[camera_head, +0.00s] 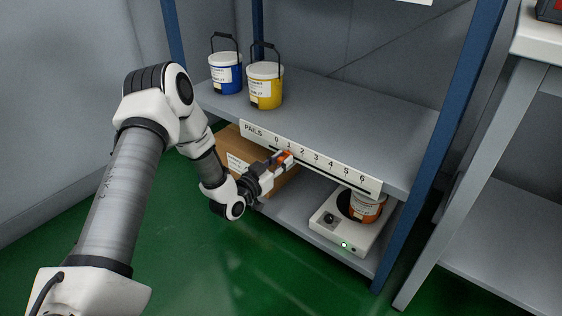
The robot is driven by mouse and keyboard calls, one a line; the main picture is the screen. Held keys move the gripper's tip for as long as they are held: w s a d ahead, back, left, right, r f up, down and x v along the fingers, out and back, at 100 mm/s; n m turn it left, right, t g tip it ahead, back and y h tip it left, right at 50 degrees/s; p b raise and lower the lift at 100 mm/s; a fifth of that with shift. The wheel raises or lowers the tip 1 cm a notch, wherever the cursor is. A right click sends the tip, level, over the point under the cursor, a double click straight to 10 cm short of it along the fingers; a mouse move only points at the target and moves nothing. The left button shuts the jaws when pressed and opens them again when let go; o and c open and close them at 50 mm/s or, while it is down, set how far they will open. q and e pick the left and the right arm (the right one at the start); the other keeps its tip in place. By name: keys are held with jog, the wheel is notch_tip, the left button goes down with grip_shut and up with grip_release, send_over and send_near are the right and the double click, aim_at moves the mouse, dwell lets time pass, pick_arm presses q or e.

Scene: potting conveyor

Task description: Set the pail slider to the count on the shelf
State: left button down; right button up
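A white strip (330,172) marked PAILS, with numbers 0 to 6, runs along the front edge of the upper shelf (345,104). The orange slider (287,157) shows just below the strip, close to the 1. My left gripper (283,160) is at the slider, with its fingers around or against it; whether they are closed on it is too small to tell. A blue pail (225,78) and a yellow pail (265,88) stand upright on the upper shelf. My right gripper is not in view.
On the lower shelf, a cardboard box (232,146) sits behind my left arm, and an orange pail (366,207) stands on a white device (340,236) with a knob. Blue posts (437,150) frame the shelf. A grey table (542,45) stands at right.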

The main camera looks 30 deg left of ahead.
pick_arm(q)
jog(key=shift+s+d, duration=0.2)
jog(key=shift+d, duration=2.1)
jog(key=c, duration=0.9)
grip_release()
jog(key=shift+c, duration=0.2)
send_near(302, 161)
jog(key=s, duration=0.5)
jog(key=shift+s+a, duration=0.25)
jog(key=shift+s, duration=0.05)
